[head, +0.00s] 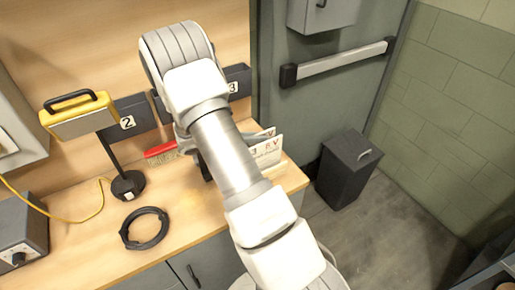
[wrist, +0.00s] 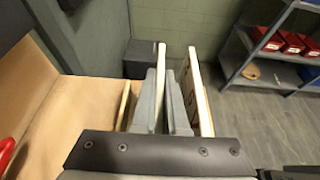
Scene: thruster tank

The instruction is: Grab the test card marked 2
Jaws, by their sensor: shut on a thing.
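Several pale upright test cards (head: 268,154) stand at the right end of the bench in the head view, partly hidden by my arm. Red and dark marks show on them, but I cannot read a clear 2. In the wrist view my gripper (wrist: 162,100) has its grey fingers close around the thin pale edge of one card (wrist: 161,55). Another card (wrist: 201,88) stands just right of the fingers, and a lower one (wrist: 123,104) is on the left. The number on the held card is not visible.
The wooden bench (head: 190,205) holds a black ring (head: 145,228), a yellow lamp (head: 78,114) and a red-handled brush (head: 160,150). Wall holders carry labels 2 (head: 127,122) and 3 (head: 233,87). A dark bin (head: 345,170) stands on the floor to the right.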

